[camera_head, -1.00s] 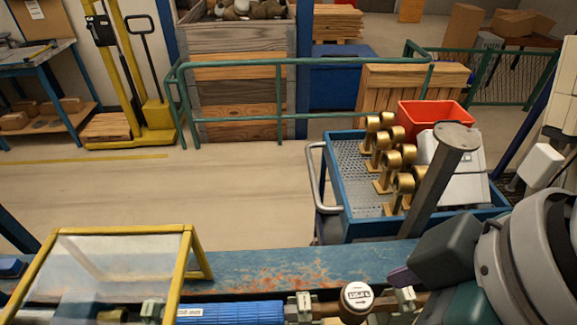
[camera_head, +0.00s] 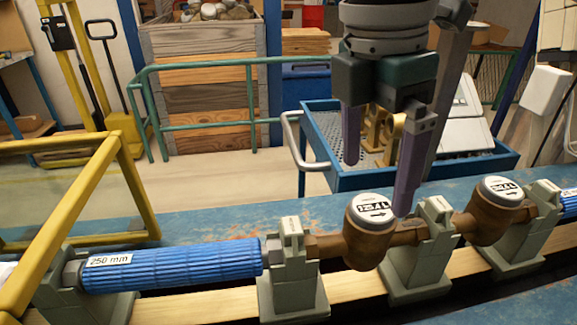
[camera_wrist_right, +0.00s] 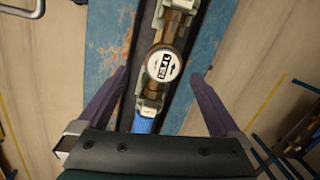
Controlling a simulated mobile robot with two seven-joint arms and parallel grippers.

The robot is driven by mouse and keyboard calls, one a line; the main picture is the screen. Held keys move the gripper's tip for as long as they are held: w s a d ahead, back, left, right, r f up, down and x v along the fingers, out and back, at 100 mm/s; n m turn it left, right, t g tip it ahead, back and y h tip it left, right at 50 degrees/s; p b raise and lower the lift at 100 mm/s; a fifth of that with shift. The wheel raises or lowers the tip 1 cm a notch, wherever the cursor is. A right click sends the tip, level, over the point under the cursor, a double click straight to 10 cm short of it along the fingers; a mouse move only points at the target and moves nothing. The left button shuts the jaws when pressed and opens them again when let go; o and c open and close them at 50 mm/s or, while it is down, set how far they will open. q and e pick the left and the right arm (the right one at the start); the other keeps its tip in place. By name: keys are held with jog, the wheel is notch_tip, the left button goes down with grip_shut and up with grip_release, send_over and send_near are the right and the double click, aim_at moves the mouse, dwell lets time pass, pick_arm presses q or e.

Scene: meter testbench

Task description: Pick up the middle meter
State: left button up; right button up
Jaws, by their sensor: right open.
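Two bronze meters with white round dials sit in a row in grey-green clamps on the bench. One meter (camera_head: 370,232) is near the middle of the head view, and the other meter (camera_head: 495,212) is to its right. Which one counts as the middle meter I cannot tell. My right gripper (camera_head: 378,182) points down, open and empty, above and behind the nearer meter. In the wrist view a meter dial (camera_wrist_right: 164,66) lies below and between the spread purple fingers (camera_wrist_right: 161,75), not touching them. My left gripper is out of view.
A blue pipe (camera_head: 175,265) marked 250 mm lies left of the meters. A yellow-framed clear guard (camera_head: 135,185) stands at the left. Clamps (camera_head: 290,275) flank the meters closely. Behind is a blue cart (camera_head: 325,150) with brass parts.

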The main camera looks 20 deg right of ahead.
aim_at(367, 227)
jog(key=f, duration=0.9)
jog(key=shift+s+d+f, duration=0.2)
jog(key=shift+s+d, duration=0.1)
jog(key=shift+c, duration=0.4)
grip_shut()
jog(key=shift+r, duration=0.1)
